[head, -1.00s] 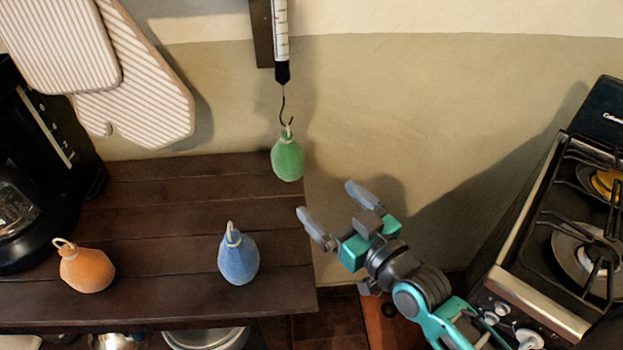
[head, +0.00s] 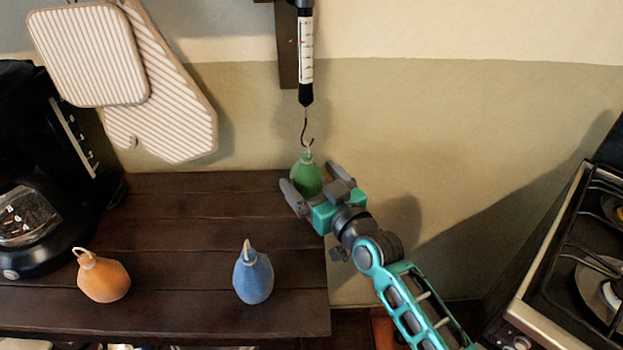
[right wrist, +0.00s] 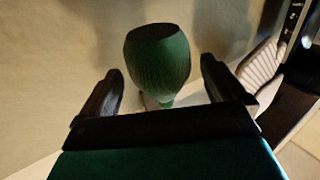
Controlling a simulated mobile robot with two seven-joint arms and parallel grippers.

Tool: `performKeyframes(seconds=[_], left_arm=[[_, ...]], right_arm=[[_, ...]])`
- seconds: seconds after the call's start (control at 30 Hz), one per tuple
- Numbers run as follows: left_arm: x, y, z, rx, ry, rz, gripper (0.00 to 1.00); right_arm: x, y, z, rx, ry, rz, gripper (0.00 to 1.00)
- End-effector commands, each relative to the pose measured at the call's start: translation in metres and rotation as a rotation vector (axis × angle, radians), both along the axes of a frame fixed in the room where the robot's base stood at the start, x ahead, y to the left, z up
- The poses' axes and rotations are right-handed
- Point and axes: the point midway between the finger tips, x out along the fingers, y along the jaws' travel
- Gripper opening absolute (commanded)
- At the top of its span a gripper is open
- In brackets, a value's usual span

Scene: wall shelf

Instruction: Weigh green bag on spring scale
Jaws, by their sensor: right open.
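The green bag (head: 306,176) hangs by its loop from the hook (head: 307,134) of the spring scale (head: 306,60), above the far right end of the wooden shelf. My right gripper (head: 309,183) is open, with its fingers on either side of the green bag. The right wrist view shows the bag (right wrist: 157,62) between the two fingers (right wrist: 162,88), with a gap visible on each side. The scale's small markings are too fine to read. My left gripper is not in view.
An orange bag (head: 103,277) and a blue bag (head: 253,276) stand on the wooden shelf (head: 190,232). A coffee maker (head: 50,160) is at the left and a stove (head: 575,255) at the right. Striped oven mitts (head: 172,120) hang on the wall.

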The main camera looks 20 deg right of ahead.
Motion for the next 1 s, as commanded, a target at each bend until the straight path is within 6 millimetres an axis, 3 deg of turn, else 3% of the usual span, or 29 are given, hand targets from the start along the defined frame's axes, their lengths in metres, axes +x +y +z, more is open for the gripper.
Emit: performKeyframes(seconds=[0.37,1.0], left_arm=[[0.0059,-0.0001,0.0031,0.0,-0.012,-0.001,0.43],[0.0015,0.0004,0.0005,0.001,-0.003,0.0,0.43]], right_arm=[[0.0059,0.0016,0.0001,0.0,0.0,0.0,0.97],[0.0057,0.0013,0.0001,-0.001,0.0,0.0,0.37]])
